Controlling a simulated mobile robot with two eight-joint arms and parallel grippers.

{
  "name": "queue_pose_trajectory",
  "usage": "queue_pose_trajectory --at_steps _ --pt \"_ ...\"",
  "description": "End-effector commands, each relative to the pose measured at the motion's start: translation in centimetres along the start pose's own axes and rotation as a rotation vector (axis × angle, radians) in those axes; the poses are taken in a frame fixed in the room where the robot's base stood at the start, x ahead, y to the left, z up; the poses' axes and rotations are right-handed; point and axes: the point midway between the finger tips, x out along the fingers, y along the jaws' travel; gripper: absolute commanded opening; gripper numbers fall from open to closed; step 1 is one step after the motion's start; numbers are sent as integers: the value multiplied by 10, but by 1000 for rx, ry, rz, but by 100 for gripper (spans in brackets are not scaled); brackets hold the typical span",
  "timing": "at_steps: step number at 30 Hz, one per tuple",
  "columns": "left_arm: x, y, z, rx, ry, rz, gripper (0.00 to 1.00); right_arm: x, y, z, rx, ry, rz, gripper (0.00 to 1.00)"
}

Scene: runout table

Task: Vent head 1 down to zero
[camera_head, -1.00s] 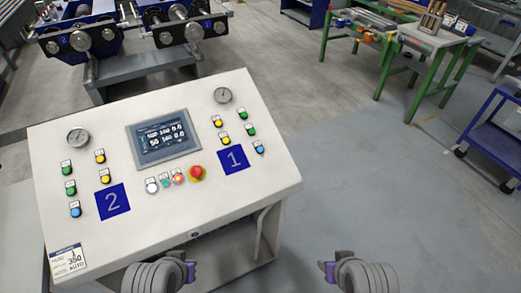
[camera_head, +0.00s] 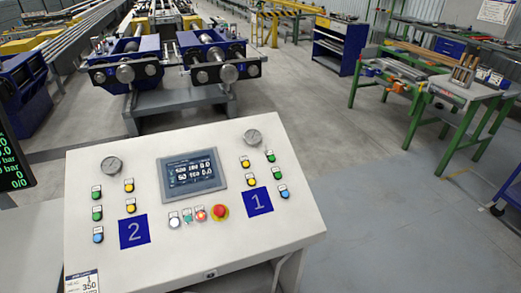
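The white control panel (camera_head: 190,250) stands in front of me with its sloped top facing me. The blue plate marked 1 (camera_head: 258,201) is on its right side, with two yellow buttons, two green buttons and a blue button (camera_head: 284,192) around it. A round gauge (camera_head: 252,137) sits above this group. The left group has a blue plate marked 2 (camera_head: 134,232) and its own gauge (camera_head: 111,166). A screen (camera_head: 192,174) is in the middle, its digits too small to read surely. A red emergency button (camera_head: 219,212) is below it. Neither gripper is in view.
Two blue roller heads (camera_head: 125,68) stand on a grey base behind the panel. A dark display with green digits (camera_head: 12,165) is at the left edge. A green-legged workbench (camera_head: 465,92) is at the right. The floor right of the panel is clear.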

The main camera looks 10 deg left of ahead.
Motion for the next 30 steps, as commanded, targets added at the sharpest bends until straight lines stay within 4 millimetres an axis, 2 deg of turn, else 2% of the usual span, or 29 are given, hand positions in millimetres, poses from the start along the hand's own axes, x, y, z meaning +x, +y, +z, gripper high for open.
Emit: queue_pose_trajectory --at_steps 3,9,12,30 --pt "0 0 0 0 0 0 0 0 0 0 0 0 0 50" --pt "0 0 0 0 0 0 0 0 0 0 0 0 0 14" --pt "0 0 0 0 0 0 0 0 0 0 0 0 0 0" --pt "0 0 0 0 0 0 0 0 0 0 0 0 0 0"
